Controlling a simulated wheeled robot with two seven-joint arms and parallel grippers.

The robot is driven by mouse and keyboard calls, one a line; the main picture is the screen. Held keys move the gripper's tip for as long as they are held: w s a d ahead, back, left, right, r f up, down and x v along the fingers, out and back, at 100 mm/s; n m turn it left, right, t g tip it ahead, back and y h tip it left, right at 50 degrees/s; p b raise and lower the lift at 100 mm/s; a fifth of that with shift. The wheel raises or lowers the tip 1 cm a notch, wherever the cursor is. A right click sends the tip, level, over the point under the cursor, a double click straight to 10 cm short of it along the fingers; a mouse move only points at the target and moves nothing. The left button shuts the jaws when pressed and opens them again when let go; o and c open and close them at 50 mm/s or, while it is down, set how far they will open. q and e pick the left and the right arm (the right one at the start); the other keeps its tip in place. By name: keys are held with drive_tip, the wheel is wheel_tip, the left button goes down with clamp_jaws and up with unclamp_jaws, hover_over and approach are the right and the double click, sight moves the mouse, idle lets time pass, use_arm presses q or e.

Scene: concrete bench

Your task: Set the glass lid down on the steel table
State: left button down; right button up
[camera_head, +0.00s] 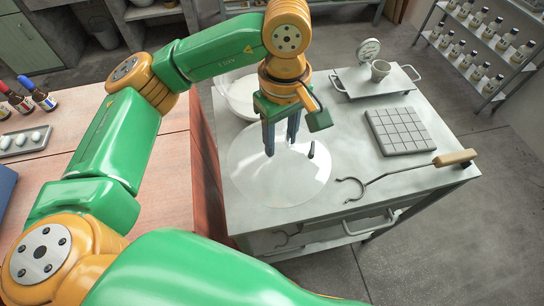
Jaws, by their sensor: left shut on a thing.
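The glass lid (285,185) is a clear, pale round disc at the left part of the steel table (345,174). It lies flat or nearly so over the tabletop; I cannot tell whether it touches. My left gripper (280,147) points down over the lid's middle, its dark fingers shut on the lid. The exact grip point is hard to see through the glare. A small dark piece (311,150) shows just right of the fingers. My right gripper is out of view.
A white bowl (236,98) sits behind my gripper. A gridded grey block (400,131), a hook with wooden handle (455,158), and a tray (345,82) with a cup (380,70) and dial (369,50) occupy the right and back. Bottles stand on the left bench.

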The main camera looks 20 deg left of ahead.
sight(281, 157)
use_arm(q)
wheel_tip(281, 157, down, 6)
drive_tip(key=shift+d+r+p, duration=0.1)
drive_tip(key=shift+r+p, duration=0.05)
drive_tip(key=shift+p, duration=0.15)
drive_tip(key=shift+f, duration=0.25)
drive_tip(key=shift+c, duration=1.8)
unclamp_jaws()
